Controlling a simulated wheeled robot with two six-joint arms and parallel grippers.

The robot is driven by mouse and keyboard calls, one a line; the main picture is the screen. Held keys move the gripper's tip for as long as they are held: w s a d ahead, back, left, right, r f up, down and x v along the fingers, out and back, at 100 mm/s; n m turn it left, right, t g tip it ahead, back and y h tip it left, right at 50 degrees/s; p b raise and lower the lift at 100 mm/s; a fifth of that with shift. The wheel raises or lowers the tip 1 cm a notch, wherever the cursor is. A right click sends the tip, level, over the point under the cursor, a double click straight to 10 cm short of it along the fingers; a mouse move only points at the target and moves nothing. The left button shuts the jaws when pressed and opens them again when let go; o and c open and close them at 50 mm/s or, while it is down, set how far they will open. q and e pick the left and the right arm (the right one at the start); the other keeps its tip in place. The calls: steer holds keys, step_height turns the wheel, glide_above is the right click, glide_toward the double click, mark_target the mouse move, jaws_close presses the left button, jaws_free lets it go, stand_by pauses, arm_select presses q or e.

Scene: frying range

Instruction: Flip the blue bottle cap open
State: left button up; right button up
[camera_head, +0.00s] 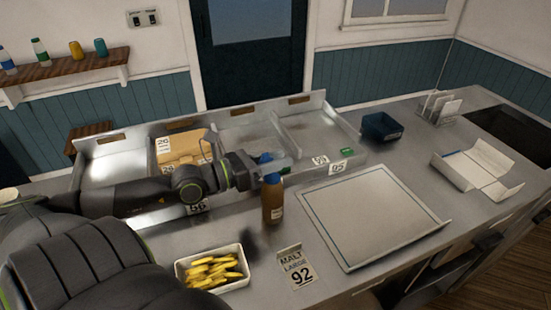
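A brown bottle (272,203) stands upright on the metal counter, with a pale label low on its side. Blue shows at its top, the blue cap (272,178), and a second small blue patch shows just above, beside my gripper. I cannot tell whether that patch is part of the cap or whether the cap is open. My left gripper (277,165) is right at the bottle's top, with its pale fingers over the cap area. The finger gap is too small to make out. My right gripper is not in view.
A white tray of fries (213,268) and a "MALT 92" sign (296,268) stand in front of the bottle. A large flat tray (372,215) lies to the right. Behind is a divided metal bin (240,133). A dark blue box (381,128) stands further back.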

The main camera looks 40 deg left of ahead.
arm_select(q)
steer(key=shift+c, duration=0.3)
jaws_close()
steer(key=shift+f+n, duration=0.1)
steer(key=shift+n, duration=0.2)
stand_by(0.6)
steer(key=shift+w+a+f+n+b, duration=0.1)
steer(key=shift+a+f+n+b, duration=0.1)
steer(key=shift+n+b, duration=0.9)
steer(key=shift+a+f+n+b, duration=0.15)
steer(key=shift+n+b, duration=0.5)
steer(key=shift+n, duration=0.85)
steer(key=shift+w+a+f+n+b, duration=0.1)
steer(key=shift+f+n+b, duration=0.1)
steer(key=shift+n+b, duration=0.9)
steer(key=shift+n, duration=0.4)
